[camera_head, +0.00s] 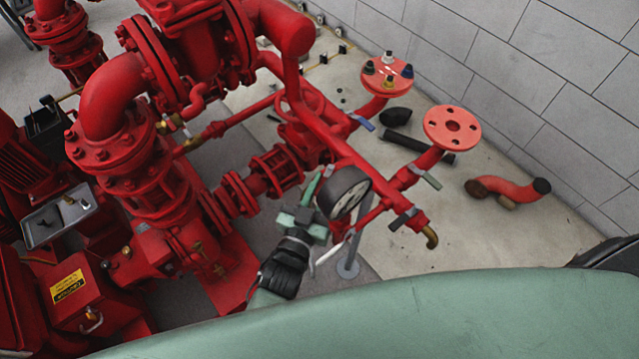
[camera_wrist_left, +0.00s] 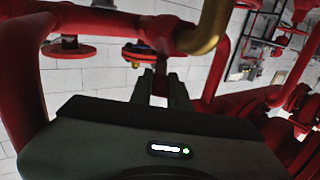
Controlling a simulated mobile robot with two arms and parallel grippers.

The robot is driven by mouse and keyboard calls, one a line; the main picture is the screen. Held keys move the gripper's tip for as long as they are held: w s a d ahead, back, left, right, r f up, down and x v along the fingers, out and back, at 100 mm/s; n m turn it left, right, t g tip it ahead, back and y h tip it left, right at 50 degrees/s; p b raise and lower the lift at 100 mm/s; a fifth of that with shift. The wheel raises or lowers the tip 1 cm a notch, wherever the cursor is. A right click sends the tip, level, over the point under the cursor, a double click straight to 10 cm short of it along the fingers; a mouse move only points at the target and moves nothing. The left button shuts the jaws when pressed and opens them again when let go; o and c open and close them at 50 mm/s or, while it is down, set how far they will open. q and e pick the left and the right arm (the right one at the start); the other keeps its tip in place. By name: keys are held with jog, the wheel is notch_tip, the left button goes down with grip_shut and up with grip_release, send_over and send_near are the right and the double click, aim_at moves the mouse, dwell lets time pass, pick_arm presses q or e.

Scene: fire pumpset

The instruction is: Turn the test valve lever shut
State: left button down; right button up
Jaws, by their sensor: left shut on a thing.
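My left gripper (camera_head: 318,186) reaches up from the bottom middle, beside the pressure gauge (camera_head: 343,192). In the left wrist view its two fingers (camera_wrist_left: 161,88) are closed on a narrow dark reddish piece (camera_wrist_left: 159,84) under a red pipe. This piece appears to be the test valve lever; most of it is hidden between the fingers. A brass elbow (camera_wrist_left: 207,28) is just right of the fingers; a brass elbow (camera_head: 431,238) also ends the red pipe in the head view. A grey lever (camera_head: 403,219) sits beside that elbow. My right gripper is not in view.
Red flanged pipes (camera_head: 270,172) crowd the left and middle. Two outlet discs (camera_head: 452,128) and a blue lever (camera_head: 362,122) stand to the right. A loose red elbow pipe (camera_head: 508,189) lies on the floor by the block wall.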

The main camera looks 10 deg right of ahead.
pick_arm(q)
jog(key=c, duration=1.3)
grip_release()
jog(key=shift+c, duration=0.2)
jog(key=shift+s, duration=0.1)
jog(key=v, duration=0.7)
jog(key=shift+s+a+b, duration=0.25)
jog(key=shift+s+b, duration=0.05)
jog(key=shift+b, duration=0.15)
